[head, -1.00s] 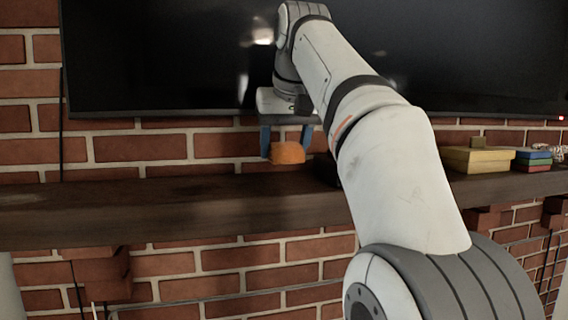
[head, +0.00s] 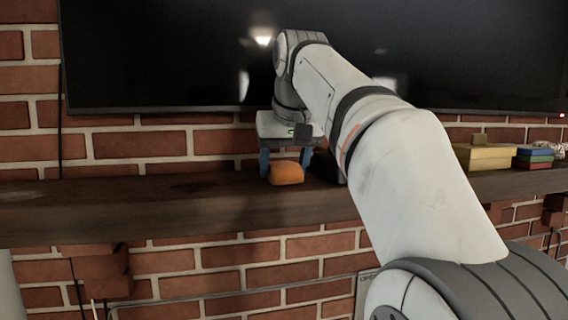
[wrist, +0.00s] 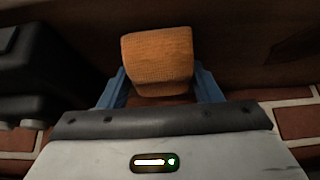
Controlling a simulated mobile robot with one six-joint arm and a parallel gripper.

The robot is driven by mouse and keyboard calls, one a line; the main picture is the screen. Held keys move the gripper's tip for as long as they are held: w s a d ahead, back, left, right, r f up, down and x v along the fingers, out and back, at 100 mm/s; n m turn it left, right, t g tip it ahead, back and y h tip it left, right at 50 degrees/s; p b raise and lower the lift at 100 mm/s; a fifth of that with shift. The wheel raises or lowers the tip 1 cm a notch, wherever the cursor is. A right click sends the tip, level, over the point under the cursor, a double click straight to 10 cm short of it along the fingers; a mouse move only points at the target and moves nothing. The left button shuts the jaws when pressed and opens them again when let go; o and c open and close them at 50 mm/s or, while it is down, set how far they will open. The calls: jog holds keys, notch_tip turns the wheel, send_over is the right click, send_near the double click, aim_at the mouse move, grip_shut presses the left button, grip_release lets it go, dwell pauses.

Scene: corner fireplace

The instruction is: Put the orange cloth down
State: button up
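The orange cloth (head: 287,173) is a small folded bundle at the wooden mantel shelf (head: 130,205), under the TV. My gripper (head: 285,167) points down, with its blue fingers on either side of the cloth. In the wrist view the cloth (wrist: 158,62) sits between the two fingers of my gripper (wrist: 160,82), which look closed against its sides. The cloth's underside is at or very near the shelf top; I cannot tell whether it touches.
A dark object (head: 327,168) stands just right of my gripper, partly behind my arm. A yellow box (head: 485,157) and stacked coloured boxes (head: 533,157) are farther right. The TV (head: 160,60) hangs close above. The shelf's left part is bare.

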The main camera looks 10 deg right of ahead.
jog(key=o, duration=0.4)
jog(key=shift+r, duration=0.1)
jog(key=v, duration=0.7)
jog(key=shift+s+r, duration=0.1)
jog(key=shift+s, duration=0.4)
jog(key=shift+s, duration=0.1)
